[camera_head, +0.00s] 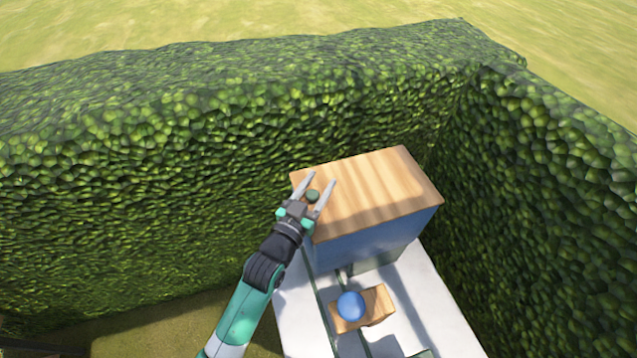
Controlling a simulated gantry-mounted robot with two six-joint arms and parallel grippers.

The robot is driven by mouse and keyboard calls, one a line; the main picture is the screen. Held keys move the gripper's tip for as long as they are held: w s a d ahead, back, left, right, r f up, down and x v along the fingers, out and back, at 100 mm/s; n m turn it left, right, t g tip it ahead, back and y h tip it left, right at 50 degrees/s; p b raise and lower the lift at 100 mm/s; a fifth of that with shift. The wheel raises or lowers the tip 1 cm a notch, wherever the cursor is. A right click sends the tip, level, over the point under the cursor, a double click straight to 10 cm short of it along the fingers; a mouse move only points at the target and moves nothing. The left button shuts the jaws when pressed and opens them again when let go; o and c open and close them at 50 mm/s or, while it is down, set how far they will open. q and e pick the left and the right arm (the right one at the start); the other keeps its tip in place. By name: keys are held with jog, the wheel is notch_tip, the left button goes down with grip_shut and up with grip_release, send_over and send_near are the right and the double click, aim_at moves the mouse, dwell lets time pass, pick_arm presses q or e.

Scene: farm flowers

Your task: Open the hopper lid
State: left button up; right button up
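The hopper is a blue box (372,242) with a flat wooden lid (385,188) on top. The lid lies closed on the box. A small dark green knob (312,195) sits near the lid's left edge. My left gripper (318,180) is open over that edge, with its two fingers spread on either side of the knob. I cannot tell whether the fingers touch the knob or the lid. My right gripper is not in view.
The hopper stands on a pale grey table (425,290). In front of it is a small wooden block (377,302) with a blue ball-like top (350,305). Tall green hedges (180,190) close in behind and on the right (550,190). Grass shows at lower left.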

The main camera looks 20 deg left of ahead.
pick_arm(q)
grip_shut()
dwell(1.1)
